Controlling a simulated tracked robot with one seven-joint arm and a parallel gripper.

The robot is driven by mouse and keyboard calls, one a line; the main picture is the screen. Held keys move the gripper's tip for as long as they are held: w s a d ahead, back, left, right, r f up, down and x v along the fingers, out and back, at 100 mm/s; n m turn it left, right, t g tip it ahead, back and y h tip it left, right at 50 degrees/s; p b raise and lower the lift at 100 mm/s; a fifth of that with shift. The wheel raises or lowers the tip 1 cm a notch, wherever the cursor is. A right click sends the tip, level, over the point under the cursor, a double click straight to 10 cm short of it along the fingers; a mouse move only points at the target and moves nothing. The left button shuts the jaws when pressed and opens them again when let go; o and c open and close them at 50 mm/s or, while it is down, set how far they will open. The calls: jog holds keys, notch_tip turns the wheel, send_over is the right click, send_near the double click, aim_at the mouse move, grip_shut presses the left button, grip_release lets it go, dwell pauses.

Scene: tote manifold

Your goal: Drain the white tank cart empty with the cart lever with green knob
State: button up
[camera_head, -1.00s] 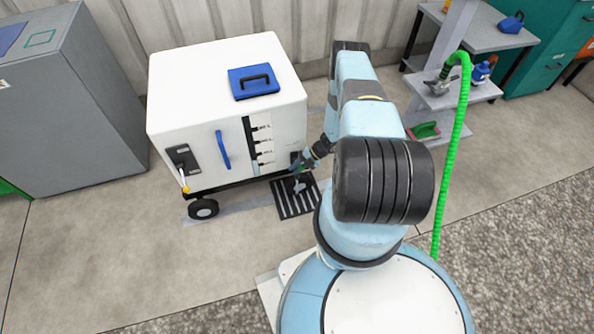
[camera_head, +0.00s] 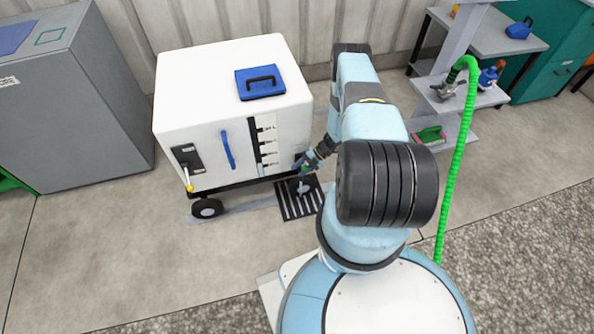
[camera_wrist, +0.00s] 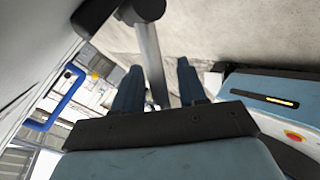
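The white tank cart (camera_head: 185,95) stands left of my arm, with a blue lid handle (camera_head: 260,82), a blue side handle (camera_head: 228,150) and a level strip (camera_head: 257,145) on its front. A lever with a yellow knob (camera_head: 188,180) is at its left end. My gripper (camera_head: 307,163) is low at the cart's right front corner. A speck of green shows there; the green-knob lever is mostly hidden. In the wrist view my gripper's fingers (camera_wrist: 160,72) are apart, with a grey shaft (camera_wrist: 150,55) between or behind them; I cannot tell whether they touch it.
A black slotted floor grate (camera_head: 297,203) lies below my gripper. A green hose (camera_head: 456,160) runs on the right beside a grey shelf (camera_head: 480,98). A grey cabinet (camera_head: 95,120) stands at the left. The floor in front of the cart is clear.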

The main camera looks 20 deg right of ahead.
jog(key=shift+d, duration=0.1)
jog(key=v, duration=1.3)
jog(key=shift+d+r, duration=0.2)
jog(key=shift+d, duration=0.05)
